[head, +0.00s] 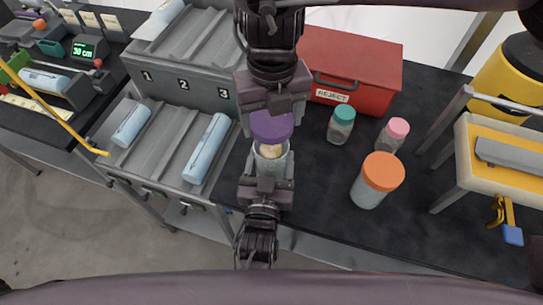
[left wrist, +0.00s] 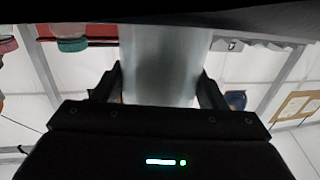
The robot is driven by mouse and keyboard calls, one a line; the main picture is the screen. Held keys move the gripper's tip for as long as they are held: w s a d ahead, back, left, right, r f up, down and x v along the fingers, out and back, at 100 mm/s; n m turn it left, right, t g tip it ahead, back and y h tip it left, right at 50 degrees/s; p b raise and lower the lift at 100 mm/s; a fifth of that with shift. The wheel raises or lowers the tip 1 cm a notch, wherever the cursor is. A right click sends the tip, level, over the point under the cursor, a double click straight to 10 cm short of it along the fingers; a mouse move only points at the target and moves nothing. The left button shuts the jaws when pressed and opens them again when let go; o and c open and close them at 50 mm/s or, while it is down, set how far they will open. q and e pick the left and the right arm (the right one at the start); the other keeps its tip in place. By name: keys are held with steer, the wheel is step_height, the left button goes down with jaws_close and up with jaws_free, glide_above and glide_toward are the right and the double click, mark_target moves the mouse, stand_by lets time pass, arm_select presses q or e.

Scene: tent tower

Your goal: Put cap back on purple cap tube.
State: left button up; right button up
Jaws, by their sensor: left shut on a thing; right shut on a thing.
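The purple cap (head: 271,127) is in my right gripper (head: 272,108), which comes down from the top of the head view and is shut on it. Directly below is the clear tube (head: 271,168) with something pale inside. My left gripper (head: 268,178) comes up from below and is shut on the tube. In the left wrist view the tube (left wrist: 160,65) stands between the two fingers of my left gripper (left wrist: 160,85). The cap is over the tube's upper end; whether it touches the rim I cannot tell.
On the dark bench (head: 310,215) stand jars with teal (head: 344,114), pink (head: 398,128) and orange (head: 383,171) lids. A red box (head: 350,65) marked REJECT is behind. A grey numbered rack (head: 185,95) with pale blue rolls (head: 206,149) is at left.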

glide_above(272, 152)
steer(key=shift+f, duration=2.4)
steer(key=shift+f, duration=0.85)
steer(key=shift+f, duration=0.65)
steer(key=o, duration=1)
step_height(272, 152, up, 12)
steer(key=shift+r, duration=0.1)
